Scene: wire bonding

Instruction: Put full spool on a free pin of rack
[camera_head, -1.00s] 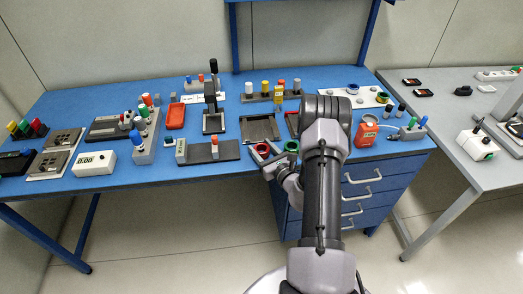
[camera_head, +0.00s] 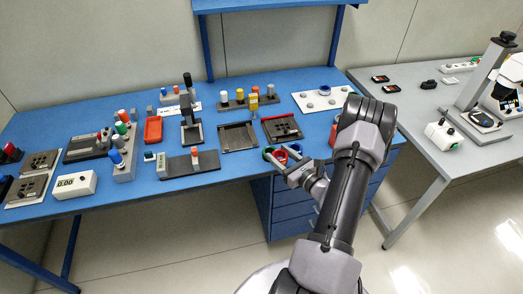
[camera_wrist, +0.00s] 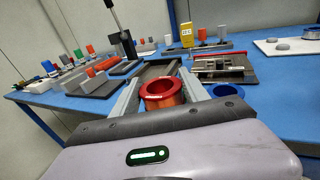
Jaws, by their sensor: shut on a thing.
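My gripper (camera_wrist: 161,98) is shut on a red-flanged spool (camera_wrist: 164,94) with copper-coloured winding, seen upright between the two fingers in the wrist view. In the head view my gripper (camera_head: 276,166) is at the front edge of the blue table, with the red spool (camera_head: 268,153) at its tips. A blue ring-shaped spool (camera_wrist: 226,90) is just right of the right finger. I cannot tell for sure which fixture is the rack; a grey bar with several upright coloured pegs (camera_head: 246,103) stands at the back, and a white plate with grey discs (camera_head: 307,107) lies to its right.
A dark tray (camera_head: 238,137) and a red-edged fixture (camera_head: 282,128) lie behind my gripper. A grey block with an orange peg (camera_head: 190,166) is to the left. A red can (camera_head: 333,136) is partly hidden by my arm. A grey table (camera_head: 420,140) stands at right.

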